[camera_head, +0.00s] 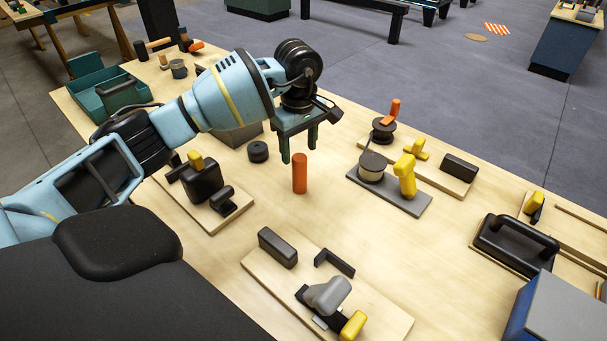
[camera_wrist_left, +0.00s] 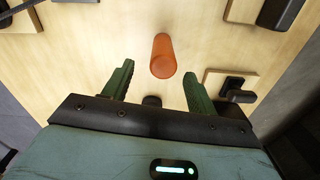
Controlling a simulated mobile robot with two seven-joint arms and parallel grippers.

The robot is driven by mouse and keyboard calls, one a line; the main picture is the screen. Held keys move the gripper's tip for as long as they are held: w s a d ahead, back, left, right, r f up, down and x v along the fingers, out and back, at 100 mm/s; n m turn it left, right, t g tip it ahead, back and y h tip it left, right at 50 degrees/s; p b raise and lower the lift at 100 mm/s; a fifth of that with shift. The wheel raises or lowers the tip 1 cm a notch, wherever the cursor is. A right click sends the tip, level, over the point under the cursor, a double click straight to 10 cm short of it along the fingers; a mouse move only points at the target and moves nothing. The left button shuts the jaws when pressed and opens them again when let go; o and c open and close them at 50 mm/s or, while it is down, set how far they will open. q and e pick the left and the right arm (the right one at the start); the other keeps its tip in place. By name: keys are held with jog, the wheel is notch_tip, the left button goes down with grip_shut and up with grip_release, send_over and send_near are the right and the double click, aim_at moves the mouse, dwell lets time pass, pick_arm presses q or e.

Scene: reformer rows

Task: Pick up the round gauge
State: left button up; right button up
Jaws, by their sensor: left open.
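An upright orange cylinder (camera_head: 300,174), most likely the round gauge, stands alone on the wooden table. It also shows in the left wrist view (camera_wrist_left: 162,55), beyond and between the fingertips. My left gripper (camera_head: 299,152) is open and empty, fingers pointing down, close above and slightly behind the cylinder in the head view. Its green fingers also show in the wrist view (camera_wrist_left: 158,70). Whether they touch the cylinder cannot be told, but nothing is gripped. A low black round puck (camera_head: 258,151) lies left of the gripper. My right gripper is not in view.
A board with black blocks and a grey-handled tool (camera_head: 256,280) lies in front. Another board (camera_head: 234,219) with black parts is at left. A grey plate with a yellow handle (camera_head: 405,205) is at right. The table around the cylinder is bare.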

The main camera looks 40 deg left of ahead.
aim_at(300, 172)
pick_arm(q)
jog(key=shift+s+d+f, duration=0.1)
jog(key=shift+f, duration=1.85)
jog(key=shift+s+d+f, duration=0.1)
jog(key=shift+f, duration=1.8)
jog(key=shift+c, duration=0.5)
jog(key=c, duration=1)
jog(key=shift+r, duration=0.15)
